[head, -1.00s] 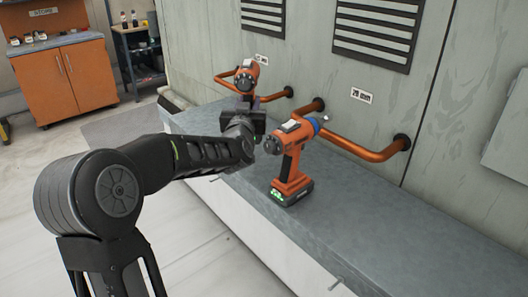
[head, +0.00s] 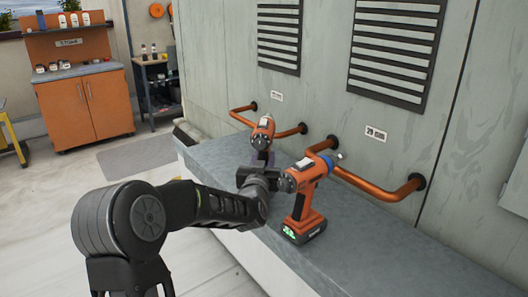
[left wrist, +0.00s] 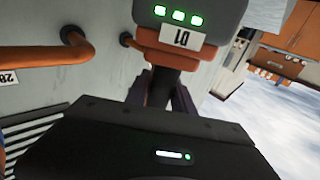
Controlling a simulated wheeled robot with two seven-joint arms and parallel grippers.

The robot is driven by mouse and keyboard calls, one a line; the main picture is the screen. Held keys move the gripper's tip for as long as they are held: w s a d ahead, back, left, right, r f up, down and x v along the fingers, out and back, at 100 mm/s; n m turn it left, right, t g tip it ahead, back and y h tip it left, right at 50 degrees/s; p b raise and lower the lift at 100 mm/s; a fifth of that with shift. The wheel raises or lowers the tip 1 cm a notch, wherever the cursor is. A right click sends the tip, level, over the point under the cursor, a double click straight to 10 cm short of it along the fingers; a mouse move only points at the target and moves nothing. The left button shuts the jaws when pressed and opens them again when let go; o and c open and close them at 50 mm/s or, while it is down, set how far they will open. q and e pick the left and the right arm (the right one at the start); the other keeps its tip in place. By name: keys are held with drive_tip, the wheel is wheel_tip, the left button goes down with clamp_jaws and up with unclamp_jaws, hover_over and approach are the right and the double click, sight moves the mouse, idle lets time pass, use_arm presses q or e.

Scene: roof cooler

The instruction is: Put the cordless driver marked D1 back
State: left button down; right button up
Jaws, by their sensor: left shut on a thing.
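The orange and black cordless driver (head: 263,134) is in my left gripper (head: 258,165), by the wall at the far part of the grey ledge (head: 385,237). In the left wrist view the driver's battery end (left wrist: 188,14) shows green lights and an upside-down D1 label (left wrist: 181,38). My left gripper is shut around its dark grip (left wrist: 162,88). My arm hides the driver's lower part in the head view, so I cannot tell whether it touches the ledge. My right gripper is out of view.
A second orange driver (head: 306,188) stands upright on the ledge, close to the right of my left wrist. Orange pipe rails (head: 375,186) stick out from the grey wall beyond it. An orange cabinet (head: 85,105) and dark shelf cart (head: 158,85) stand back left.

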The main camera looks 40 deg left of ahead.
use_arm(q)
drive_tip(key=shift+r, duration=0.35)
drive_tip(key=shift+f, duration=1.9)
drive_tip(key=c, duration=1.5)
unclamp_jaws()
drive_tip(key=shift+f, duration=0.3)
drive_tip(key=shift+c, duration=0.2)
drive_tip(key=o, duration=0.5)
drive_tip(key=shift+c, duration=0.2)
drive_tip(key=shift+s+d, duration=0.15)
drive_tip(key=b+v, duration=0.2)
drive_tip(key=v, duration=0.9)
drive_tip(key=shift+s, duration=0.35)
drive_tip(key=shift+d, duration=0.1)
